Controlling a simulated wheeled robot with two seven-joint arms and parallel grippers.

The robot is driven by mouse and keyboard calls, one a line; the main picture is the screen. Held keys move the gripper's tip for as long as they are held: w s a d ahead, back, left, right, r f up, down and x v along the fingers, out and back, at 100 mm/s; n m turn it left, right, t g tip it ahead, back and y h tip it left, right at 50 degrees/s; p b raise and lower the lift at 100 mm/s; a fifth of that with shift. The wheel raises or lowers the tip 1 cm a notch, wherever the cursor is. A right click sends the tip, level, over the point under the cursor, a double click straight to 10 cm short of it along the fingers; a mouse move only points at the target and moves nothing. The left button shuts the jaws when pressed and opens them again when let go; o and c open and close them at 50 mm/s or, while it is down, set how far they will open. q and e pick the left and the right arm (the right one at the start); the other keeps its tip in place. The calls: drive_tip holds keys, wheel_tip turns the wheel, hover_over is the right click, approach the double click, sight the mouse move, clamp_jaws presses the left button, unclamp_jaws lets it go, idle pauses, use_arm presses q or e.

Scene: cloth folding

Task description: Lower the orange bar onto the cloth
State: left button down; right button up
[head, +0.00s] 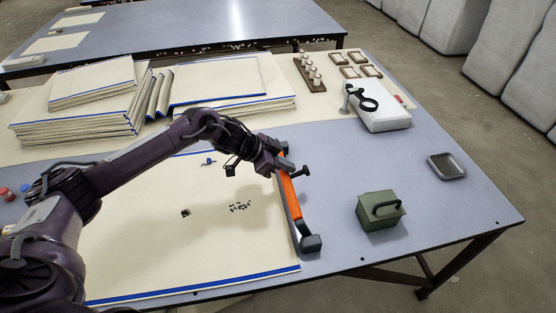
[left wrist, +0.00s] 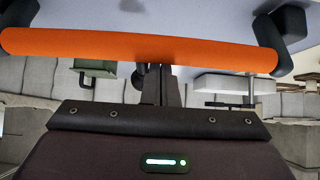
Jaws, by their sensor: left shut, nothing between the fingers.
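The orange bar (head: 290,196) has dark end pieces and runs along the right edge of the cream cloth (head: 140,240), which has blue borders. Its near end block (head: 310,243) is at the cloth's edge; I cannot tell how high the bar sits above the cloth. My left gripper (head: 299,172) is at the bar's far half, shut with nothing held. In the left wrist view the orange bar (left wrist: 140,48) crosses the top of the picture, and the shut fingers (left wrist: 160,85) point up toward its middle. I cannot tell whether they touch it. My right gripper is out of view.
Dark bits (head: 240,207) lie on the cloth. A green box with a handle (head: 381,211), a grey tray (head: 447,167) and a white block with a black tool (head: 378,112) stand to the right. Stacked cloths (head: 80,105) are at the back. The table's front right is clear.

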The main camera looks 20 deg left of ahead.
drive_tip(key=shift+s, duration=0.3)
use_arm(q)
drive_tip(key=shift+f, duration=0.15)
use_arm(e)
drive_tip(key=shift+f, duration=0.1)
